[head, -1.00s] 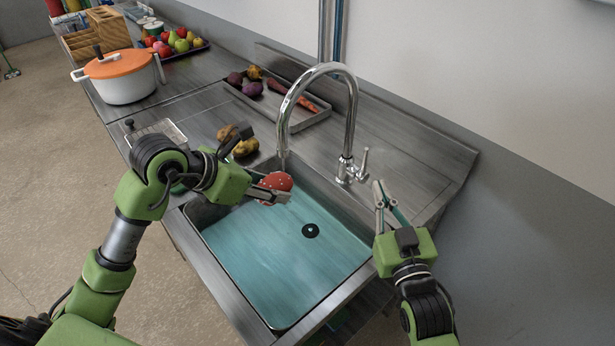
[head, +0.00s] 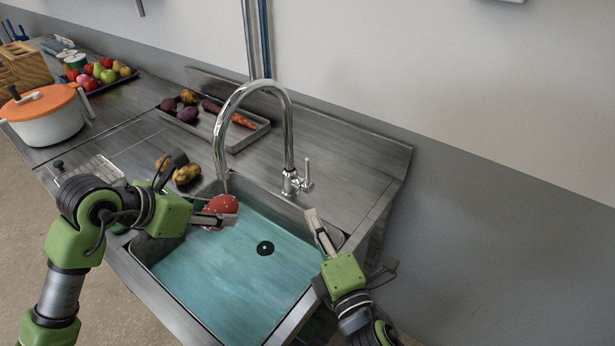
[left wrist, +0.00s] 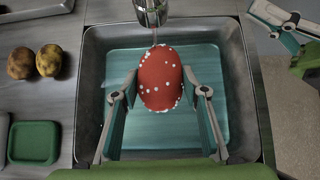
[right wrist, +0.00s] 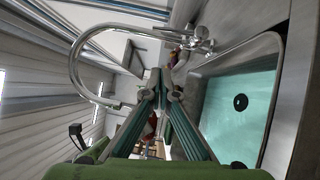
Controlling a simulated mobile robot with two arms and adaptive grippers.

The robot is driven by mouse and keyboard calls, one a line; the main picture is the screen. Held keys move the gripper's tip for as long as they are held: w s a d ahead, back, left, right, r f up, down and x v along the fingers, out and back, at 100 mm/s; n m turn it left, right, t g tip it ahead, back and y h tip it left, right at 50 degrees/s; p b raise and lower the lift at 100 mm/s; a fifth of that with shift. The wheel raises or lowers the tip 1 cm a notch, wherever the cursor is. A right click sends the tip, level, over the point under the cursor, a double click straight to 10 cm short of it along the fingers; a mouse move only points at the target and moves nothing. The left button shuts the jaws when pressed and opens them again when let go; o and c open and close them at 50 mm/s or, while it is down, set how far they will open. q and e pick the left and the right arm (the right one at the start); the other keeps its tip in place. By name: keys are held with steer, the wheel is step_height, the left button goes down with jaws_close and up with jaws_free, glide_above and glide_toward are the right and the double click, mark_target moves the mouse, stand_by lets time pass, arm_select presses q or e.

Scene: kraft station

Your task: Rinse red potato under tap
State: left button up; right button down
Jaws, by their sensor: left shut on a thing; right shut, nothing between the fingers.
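The red potato (head: 218,208), dotted with white specks, is in my left gripper (head: 226,216), which is shut on it over the back left of the sink. In the left wrist view, the potato (left wrist: 160,82) sits between both fingers, just below the tap spout (left wrist: 151,10). A thin stream seems to run from the spout onto it. The tall chrome tap (head: 288,140) arches over the sink, with its lever (head: 307,174) at its right side. My right gripper (head: 312,214) is shut and empty, in front of the lever near the sink's right rim.
The steel sink (head: 160,290) has a bluish basin with a black drain (head: 265,248). Yellow-brown potatoes (head: 186,174) lie left of the tap. A vegetable tray (head: 245,143) stands behind. An orange-lidded pot (head: 45,118) and a fruit tray (head: 125,80) are at the far left.

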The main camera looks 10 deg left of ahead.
mark_target(307, 175)
arm_select(q)
steer(key=shift+w, duration=0.1)
arm_select(e)
steer(key=w+d+x, duration=0.1)
steer(key=d+x, duration=0.1)
steer(key=x, duration=1)
steer(key=shift+d+r, duration=0.2)
steer(key=shift+d, duration=0.15)
steer(key=shift+w, duration=0.1)
steer(key=shift+w+d+r, duration=0.2)
steer(key=shift+w+d, duration=0.05)
steer(key=shift+w, duration=0.15)
steer(key=shift+w+d+r, duration=0.2)
steer(key=shift+w+d, duration=0.1)
steer(key=shift+w, duration=0.15)
